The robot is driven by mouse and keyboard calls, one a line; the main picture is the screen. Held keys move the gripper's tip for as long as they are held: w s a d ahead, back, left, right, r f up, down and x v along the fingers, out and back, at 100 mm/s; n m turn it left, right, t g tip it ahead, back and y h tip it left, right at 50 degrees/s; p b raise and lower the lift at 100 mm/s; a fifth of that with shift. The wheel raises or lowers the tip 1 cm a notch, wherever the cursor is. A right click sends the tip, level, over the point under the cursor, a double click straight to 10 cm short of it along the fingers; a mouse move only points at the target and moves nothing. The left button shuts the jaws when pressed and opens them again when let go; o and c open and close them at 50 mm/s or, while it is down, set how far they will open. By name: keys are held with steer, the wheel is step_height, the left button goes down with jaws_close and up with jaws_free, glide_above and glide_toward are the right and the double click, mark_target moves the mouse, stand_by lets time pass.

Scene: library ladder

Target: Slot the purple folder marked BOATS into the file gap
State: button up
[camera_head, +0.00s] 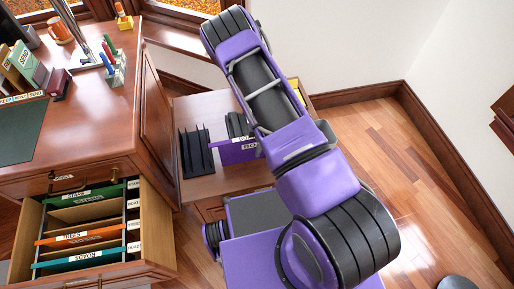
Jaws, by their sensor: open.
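The purple folder (232,154) stands in a black rack on the low wooden cabinet. Its white label shows only the start, "BO"; my purple arm covers the rest. The open drawer (157,222) at lower left holds upright files: a green one (95,196), an orange one (57,240) and a teal one (57,263). A wide space shows between the green and orange files, with tan dividers in it. I cannot tell for certain which space is the file gap. My gripper is not visible; my arm crosses the view and hides what lies behind it.
A black slotted rack (195,152) stands left of the folder. Bare wood floor (400,150) lies to the right.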

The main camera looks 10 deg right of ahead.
steer(key=shift+f, duration=0.35)
jaws_close()
steer(key=shift+r, duration=0.15)
step_height(320, 180, up, 10)
steer(key=shift+p, duration=0.9)
steer(key=s+r+m, duration=0.2)
steer(key=r+m, duration=0.7)
steer(key=r, duration=0.1)
steer(key=s+r+m+t+h, duration=0.1)
steer(key=s+r+m, duration=0.1)
steer(key=r+m, duration=0.7)
steer(key=shift+d+r, duration=0.15)
steer(key=shift+r, duration=1)
steer(key=shift+w, duration=0.1)
